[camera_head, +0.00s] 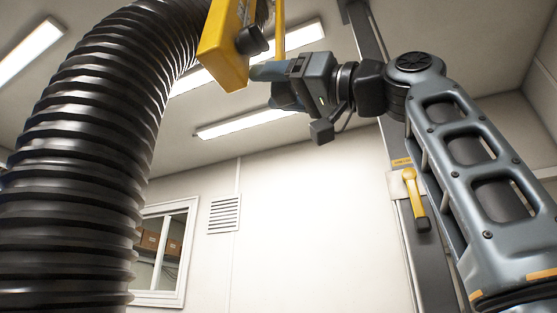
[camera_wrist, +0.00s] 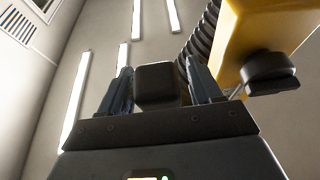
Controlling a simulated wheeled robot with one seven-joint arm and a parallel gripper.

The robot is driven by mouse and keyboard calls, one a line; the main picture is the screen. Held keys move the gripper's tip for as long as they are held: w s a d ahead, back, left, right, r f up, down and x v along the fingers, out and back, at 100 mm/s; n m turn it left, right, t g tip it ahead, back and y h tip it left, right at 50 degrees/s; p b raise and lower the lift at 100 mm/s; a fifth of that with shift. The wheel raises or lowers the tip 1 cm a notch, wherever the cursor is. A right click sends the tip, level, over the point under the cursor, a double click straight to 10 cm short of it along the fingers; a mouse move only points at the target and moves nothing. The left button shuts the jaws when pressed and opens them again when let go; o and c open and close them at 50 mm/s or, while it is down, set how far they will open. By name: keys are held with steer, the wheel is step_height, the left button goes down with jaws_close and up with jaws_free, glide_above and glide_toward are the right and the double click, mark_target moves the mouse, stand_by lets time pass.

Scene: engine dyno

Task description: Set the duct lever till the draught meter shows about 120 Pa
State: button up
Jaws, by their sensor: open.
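A yellow bar (camera_head: 279,28) hangs down at the top of the head view, beside the black corrugated duct (camera_head: 85,160). My gripper (camera_head: 272,86) is raised at the bar's lower end. Its two blue-grey fingers stand apart on either side of the black block, and the fingers do not look closed on it. I cannot read a label on this bar. No draught meter face shows in either view.
A yellow box (camera_head: 224,45) with a black knob (camera_head: 251,40) hangs close left of my gripper. A second yellow lever (camera_head: 411,190) with a black end sits on a post at right, behind my arm. A vent (camera_head: 224,214) and window (camera_head: 163,250) are on the wall.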

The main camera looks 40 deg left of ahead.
steer(key=shift+c, duration=0.3)
jaws_close()
stand_by(0.3)
